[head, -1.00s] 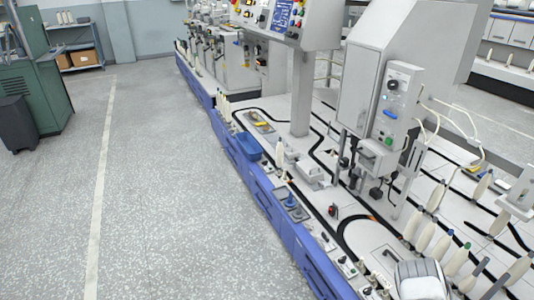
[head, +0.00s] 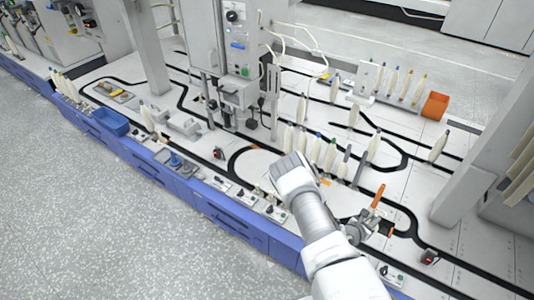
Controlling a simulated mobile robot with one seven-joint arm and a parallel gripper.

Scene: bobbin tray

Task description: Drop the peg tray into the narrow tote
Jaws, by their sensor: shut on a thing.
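My gripper (head: 364,224) is at the lower right of the head view, above the white deck. It is shut on what looks like the peg tray, whose orange peg (head: 377,196) points up and tilts to the right. The tray's base is small and partly hidden by the gripper. A blue open tote (head: 110,121) sits at the deck's front edge on the left, far from my gripper. An orange box (head: 435,106) stands on the deck at the back right. I cannot tell for certain which one is the narrow tote.
Several white bobbins (head: 330,152) stand on the deck behind my arm. A grey tray with a blue item (head: 175,161) lies near the front edge. A grey machine column (head: 480,180) rises at the right. The floor (head: 110,220) at the left is clear.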

